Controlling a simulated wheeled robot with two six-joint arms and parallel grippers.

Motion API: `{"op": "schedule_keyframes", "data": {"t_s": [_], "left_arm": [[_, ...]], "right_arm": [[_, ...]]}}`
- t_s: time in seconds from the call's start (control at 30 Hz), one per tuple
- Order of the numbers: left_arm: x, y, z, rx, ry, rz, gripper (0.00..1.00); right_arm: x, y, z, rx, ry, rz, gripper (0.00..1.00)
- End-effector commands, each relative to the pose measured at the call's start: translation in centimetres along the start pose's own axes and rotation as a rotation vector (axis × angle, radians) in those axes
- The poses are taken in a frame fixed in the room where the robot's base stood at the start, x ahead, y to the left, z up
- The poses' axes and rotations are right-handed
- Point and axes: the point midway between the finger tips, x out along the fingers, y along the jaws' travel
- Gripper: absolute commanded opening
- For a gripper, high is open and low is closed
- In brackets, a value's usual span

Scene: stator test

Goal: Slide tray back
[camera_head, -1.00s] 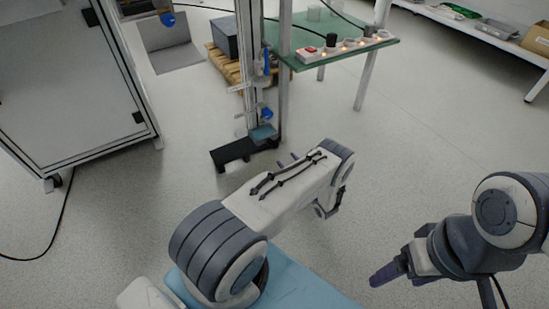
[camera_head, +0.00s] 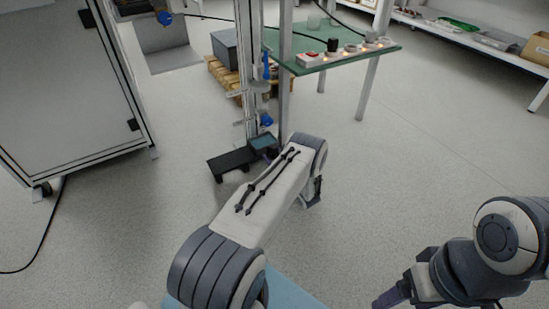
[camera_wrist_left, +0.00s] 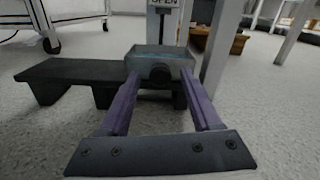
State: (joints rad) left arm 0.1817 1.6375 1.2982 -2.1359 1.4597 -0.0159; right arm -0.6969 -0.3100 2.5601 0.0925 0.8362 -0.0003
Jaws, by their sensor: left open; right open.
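A small grey tray-like block (camera_head: 263,143) with a bluish top sits at the right end of a low black stand (camera_head: 228,164), at the foot of the metal post. The left wrist view shows the block (camera_wrist_left: 160,62) close up, with a dark round knob on its near face. My left gripper (camera_wrist_left: 161,75) is open, its purple fingers reaching toward the block, one tip near each side of the knob; I cannot tell whether they touch. In the head view my left arm hides this gripper. My right gripper (camera_head: 390,298) is open and empty at the lower right, partly cut off.
The metal post (camera_head: 245,75) rises behind the stand. A green-topped table (camera_head: 345,60) with small parts stands behind to the right. A framed cabinet (camera_head: 75,90) stands at the left. A wooden pallet (camera_head: 222,74) lies behind the post. Floor at the right is clear.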

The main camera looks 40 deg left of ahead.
Motion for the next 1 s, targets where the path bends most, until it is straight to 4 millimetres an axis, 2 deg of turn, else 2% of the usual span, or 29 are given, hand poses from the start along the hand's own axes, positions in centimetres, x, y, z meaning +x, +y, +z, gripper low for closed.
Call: {"op": "schedule_keyframes", "data": {"t_s": [0.07, 0.1, 0.27, 1.0], "left_arm": [[-0.01, -0.02, 0.04, 0.0, 0.0, 0.0, 0.65], [-0.01, -0.02, 0.03, 0.0, 0.0, 0.0, 0.61], [-0.04, -0.03, 0.02, 0.0, 0.0, 0.0, 0.0], [-0.12, -0.03, -0.04, 0.0, 0.001, 0.0, 0.0]], "right_arm": [[-0.04, 0.0, 0.0, 0.0, 0.0, 0.0, 0.77], [-0.04, 0.0, 0.0, 0.0, 0.0, 0.0, 0.77], [-0.03, 0.0, 0.0, 0.0, 0.0, 0.0, 0.77], [-0.03, 0.0, 0.0, 0.0, 0.0, 0.0, 0.77]]}}
